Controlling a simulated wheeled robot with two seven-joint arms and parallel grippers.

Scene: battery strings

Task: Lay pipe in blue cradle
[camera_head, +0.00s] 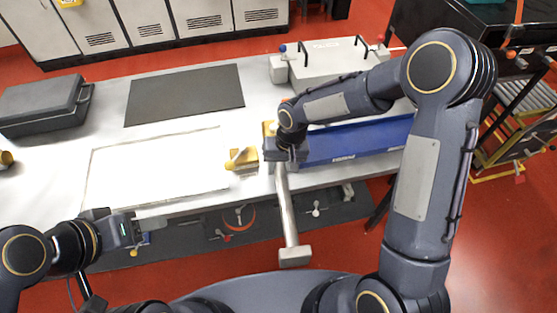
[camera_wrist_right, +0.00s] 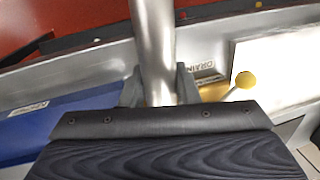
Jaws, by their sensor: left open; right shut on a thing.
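A silvery metal pipe (camera_head: 286,205) with a pale block at its near end reaches out over the table's front edge, pointing toward me. My right gripper (camera_head: 283,158) is shut on the pipe near its far end. In the right wrist view the pipe (camera_wrist_right: 153,45) runs up between the fingers (camera_wrist_right: 158,92). The blue cradle (camera_head: 358,140) lies on the table just right of this gripper, partly hidden by my right arm. It also shows at the left of the right wrist view (camera_wrist_right: 62,117). My left gripper (camera_head: 122,229) is open and empty near the table's front left.
A yellow fitting with a knob (camera_head: 242,160) stands left of the right gripper, beside a white panel (camera_head: 155,167). A dark mat (camera_head: 185,94) and a grey case (camera_head: 42,104) lie further back. A white box with black handles (camera_head: 325,60) stands behind the cradle.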

